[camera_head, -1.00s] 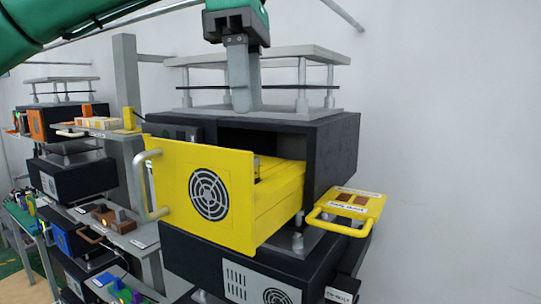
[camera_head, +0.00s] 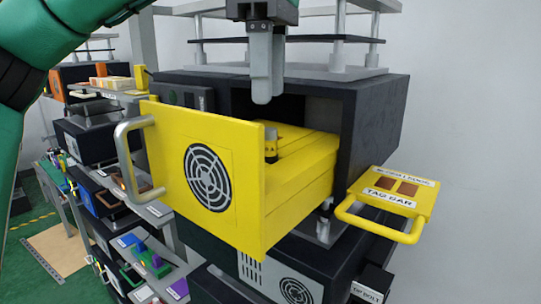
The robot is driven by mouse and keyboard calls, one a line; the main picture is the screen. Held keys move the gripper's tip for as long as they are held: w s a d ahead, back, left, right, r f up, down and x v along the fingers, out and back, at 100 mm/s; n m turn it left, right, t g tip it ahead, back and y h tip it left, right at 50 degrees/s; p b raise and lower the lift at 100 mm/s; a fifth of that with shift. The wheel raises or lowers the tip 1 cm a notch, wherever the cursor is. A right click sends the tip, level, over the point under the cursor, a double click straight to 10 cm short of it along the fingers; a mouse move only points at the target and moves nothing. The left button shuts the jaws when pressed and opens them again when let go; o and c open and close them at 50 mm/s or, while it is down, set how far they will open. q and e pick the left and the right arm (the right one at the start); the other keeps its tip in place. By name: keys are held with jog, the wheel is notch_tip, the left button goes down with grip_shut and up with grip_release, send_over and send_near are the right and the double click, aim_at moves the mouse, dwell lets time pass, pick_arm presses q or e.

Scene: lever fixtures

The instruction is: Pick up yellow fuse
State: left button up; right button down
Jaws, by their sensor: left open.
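A yellow drawer unit (camera_head: 250,185) with a round fan grille and a grey handle (camera_head: 130,160) is pulled out of a black housing (camera_head: 375,115). Inside it are yellow block shapes and a small dark and grey upright part (camera_head: 270,148). I cannot tell whether this part belongs to the yellow fuse. A small yellow upright block (camera_head: 141,77) stands on the shelf at the left. My left gripper (camera_head: 265,95) points down above and behind the drawer's front panel, in front of the housing's opening. It is open and holds nothing visible. My right gripper is not in view.
A yellow tag bar (camera_head: 398,193) with a loop handle sticks out at the right of the housing. Plates on posts (camera_head: 330,50) stand on top of the housing. Shelves with coloured fixtures line the left. The wall side at right is clear.

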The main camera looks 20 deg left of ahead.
aim_at(268, 129)
pick_arm(q)
jog(key=shift+f, duration=0.85)
jog(key=shift+s+f, duration=0.15)
jog(key=shift+s, duration=0.1)
jog(key=shift+s+f, duration=0.1)
jog(key=shift+f, duration=0.45)
jog(key=shift+d+f+p, duration=0.1)
jog(key=shift+f+p, duration=0.25)
jog(key=shift+f, duration=1.65)
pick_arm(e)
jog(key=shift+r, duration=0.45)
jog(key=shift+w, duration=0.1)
pick_arm(q)
grip_shut()
